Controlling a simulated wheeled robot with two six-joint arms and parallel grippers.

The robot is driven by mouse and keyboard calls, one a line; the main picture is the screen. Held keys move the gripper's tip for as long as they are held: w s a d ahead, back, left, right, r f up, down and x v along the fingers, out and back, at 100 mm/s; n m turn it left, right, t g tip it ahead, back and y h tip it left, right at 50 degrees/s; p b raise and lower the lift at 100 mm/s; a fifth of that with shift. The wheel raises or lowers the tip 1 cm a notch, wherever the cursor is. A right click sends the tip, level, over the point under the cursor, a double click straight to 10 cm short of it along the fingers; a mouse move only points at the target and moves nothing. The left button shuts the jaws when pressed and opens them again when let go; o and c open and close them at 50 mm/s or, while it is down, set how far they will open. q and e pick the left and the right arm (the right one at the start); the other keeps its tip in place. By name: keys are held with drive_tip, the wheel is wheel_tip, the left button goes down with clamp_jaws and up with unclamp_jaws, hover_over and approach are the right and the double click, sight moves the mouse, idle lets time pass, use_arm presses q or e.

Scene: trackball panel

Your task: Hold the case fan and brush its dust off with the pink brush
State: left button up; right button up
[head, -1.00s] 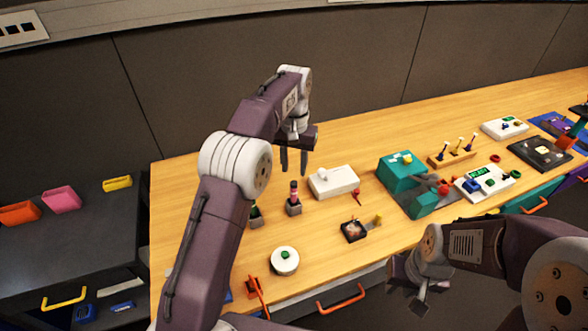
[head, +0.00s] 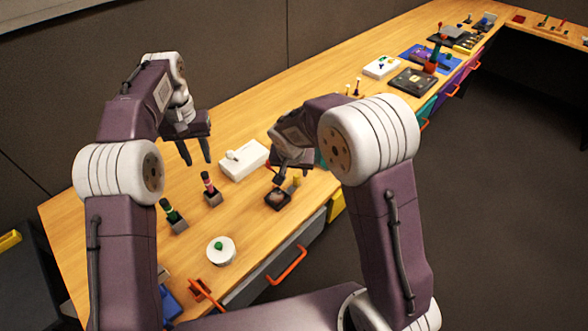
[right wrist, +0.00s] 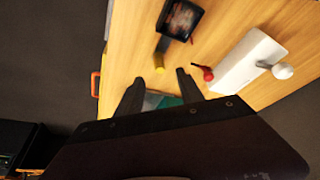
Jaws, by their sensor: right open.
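The case fan (head: 278,199) is a small dark square frame with a handle ending in a yellow tip, lying on the wooden table. It also shows at the top of the right wrist view (right wrist: 181,19). My left gripper (head: 196,152) is open and empty, above the table behind the pink brush.
A round white piece with a green knob (head: 220,250) is in front. Bare table lies between.

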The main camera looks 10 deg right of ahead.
sight(296, 177)
drive_tip(key=x, duration=0.9)
drive_tip(key=shift+r, duration=0.1)
clamp_jaws()
